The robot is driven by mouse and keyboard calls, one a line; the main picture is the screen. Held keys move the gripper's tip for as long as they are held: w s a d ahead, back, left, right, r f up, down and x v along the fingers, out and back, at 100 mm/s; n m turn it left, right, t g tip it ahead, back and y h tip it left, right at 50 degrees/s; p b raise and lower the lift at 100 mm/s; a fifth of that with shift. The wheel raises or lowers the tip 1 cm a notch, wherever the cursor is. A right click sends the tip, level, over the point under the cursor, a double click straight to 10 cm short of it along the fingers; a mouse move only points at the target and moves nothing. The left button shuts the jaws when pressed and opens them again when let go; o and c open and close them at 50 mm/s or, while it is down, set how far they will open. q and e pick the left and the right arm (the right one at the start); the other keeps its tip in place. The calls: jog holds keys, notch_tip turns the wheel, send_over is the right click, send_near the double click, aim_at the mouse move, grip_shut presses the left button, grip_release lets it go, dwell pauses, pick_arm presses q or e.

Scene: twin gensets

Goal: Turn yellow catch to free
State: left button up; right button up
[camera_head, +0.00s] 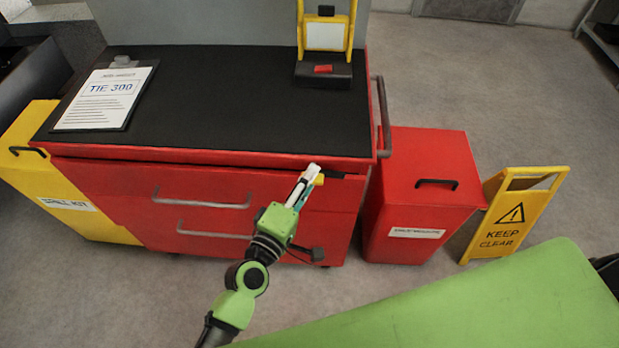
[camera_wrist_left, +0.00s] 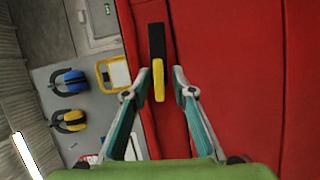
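The yellow catch (camera_wrist_left: 159,80) is a short bar on the red cabinet (camera_wrist_left: 235,70) front, in line with a black plate (camera_wrist_left: 156,40) in the left wrist view. In the head view only a bit of the catch (camera_head: 319,179) shows beside my fingers, near the cabinet's upper right front. My left gripper (camera_head: 309,175) is at the catch. In the wrist view its two fingers (camera_wrist_left: 162,72) are spread, one on each side of the catch, with gaps visible. I cannot tell how far the fingertips are from the cabinet face. My right gripper is not in view.
The cabinet has grey drawer handles (camera_head: 202,203) and a side rail (camera_head: 383,115). A clipboard (camera_head: 105,97) and a yellow-framed stand (camera_head: 325,50) are on its black top. A yellow bin (camera_head: 75,210), a red bin (camera_head: 420,190) and a yellow floor sign (camera_head: 512,215) stand alongside.

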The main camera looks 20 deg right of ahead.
pick_arm(q)
jog(key=v, duration=0.7)
jog(key=shift+s+a, duration=0.3)
jog(key=shift+f, duration=0.1)
